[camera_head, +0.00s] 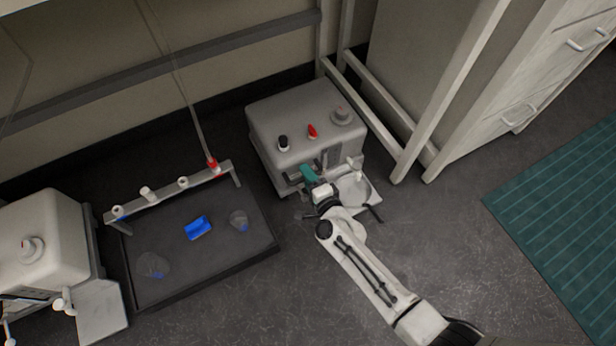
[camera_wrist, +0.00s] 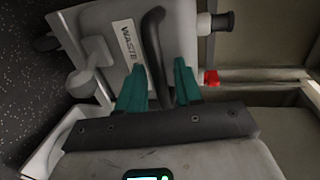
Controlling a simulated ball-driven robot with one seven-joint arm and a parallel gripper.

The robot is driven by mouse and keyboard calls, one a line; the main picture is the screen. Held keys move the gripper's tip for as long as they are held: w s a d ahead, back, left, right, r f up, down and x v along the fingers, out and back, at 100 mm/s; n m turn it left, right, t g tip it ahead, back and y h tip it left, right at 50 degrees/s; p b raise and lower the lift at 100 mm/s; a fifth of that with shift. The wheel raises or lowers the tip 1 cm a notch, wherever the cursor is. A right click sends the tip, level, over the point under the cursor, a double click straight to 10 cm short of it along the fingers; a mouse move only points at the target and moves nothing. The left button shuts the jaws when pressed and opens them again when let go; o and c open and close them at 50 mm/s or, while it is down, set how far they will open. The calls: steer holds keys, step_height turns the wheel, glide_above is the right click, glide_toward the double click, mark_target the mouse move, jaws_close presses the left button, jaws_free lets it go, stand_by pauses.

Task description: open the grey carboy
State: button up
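The grey carboy (camera_head: 290,108) stands on the floor by the wall. My gripper (camera_head: 306,171) is at the carboy's front. In the wrist view the teal fingers (camera_wrist: 160,75) are apart, either side of a dark curved bar (camera_wrist: 154,35). Gaps show beside the bar; contact is not visible.
A white spigot (camera_head: 355,163) projects from the carboy's front above a pale tray (camera_head: 357,190). Another carboy (camera_head: 40,235) stands far left.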

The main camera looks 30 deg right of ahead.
jaws_close()
stand_by(0.3)
stand_by(0.3)
